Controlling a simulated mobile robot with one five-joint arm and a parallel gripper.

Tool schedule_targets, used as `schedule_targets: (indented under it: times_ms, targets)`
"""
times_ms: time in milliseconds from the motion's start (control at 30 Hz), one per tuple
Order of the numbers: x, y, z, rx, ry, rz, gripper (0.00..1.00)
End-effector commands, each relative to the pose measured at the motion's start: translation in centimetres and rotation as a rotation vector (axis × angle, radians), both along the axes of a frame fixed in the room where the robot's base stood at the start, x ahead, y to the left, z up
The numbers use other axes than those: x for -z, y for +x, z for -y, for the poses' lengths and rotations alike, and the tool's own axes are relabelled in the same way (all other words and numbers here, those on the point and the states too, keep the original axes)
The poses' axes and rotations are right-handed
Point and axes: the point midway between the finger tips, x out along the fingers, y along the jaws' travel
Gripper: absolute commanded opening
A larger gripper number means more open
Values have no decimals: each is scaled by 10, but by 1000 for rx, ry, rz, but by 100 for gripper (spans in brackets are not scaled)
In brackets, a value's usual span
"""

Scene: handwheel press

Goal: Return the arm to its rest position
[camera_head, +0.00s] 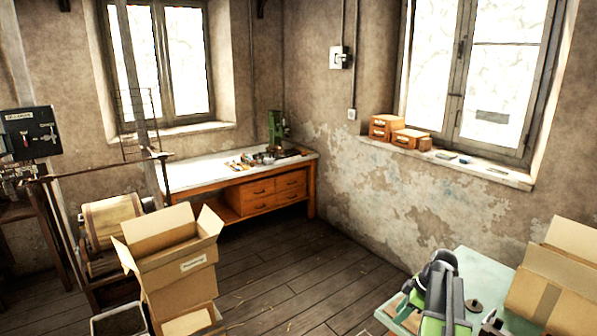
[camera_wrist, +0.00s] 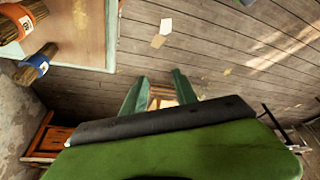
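My gripper (camera_wrist: 160,88) shows in the wrist view as two green fingers standing apart, with nothing held between them. Its green and dark body fills the bottom of that view. In the head view, green and black parts that look like my arm stand at the lower right, in front of a pale green table (camera_head: 480,262). The fingertips cannot be made out there.
A cardboard box (camera_head: 560,285) sits on the pale green table. Open cartons (camera_head: 175,270) stand at left. A workbench (camera_head: 240,178) with drawers is at the back. The middle floor is clear.

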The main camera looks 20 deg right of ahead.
Motion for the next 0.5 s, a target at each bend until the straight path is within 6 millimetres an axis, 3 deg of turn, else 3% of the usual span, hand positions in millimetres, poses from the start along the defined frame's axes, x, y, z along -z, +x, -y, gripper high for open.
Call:
schedule_targets:
  times_ms: [33, 100, 200, 300, 500]
  targets:
    - [10, 19, -45, -65, -5, -10, 35]
    - [18, 39, -103, -130, -15, -34, 35]
    - [30, 55, -187, -184, -32, -79, 35]
    - [41, 58, -261, -193, -54, -130, 35]
    - [57, 37, -368, -96, -112, -219, 35]
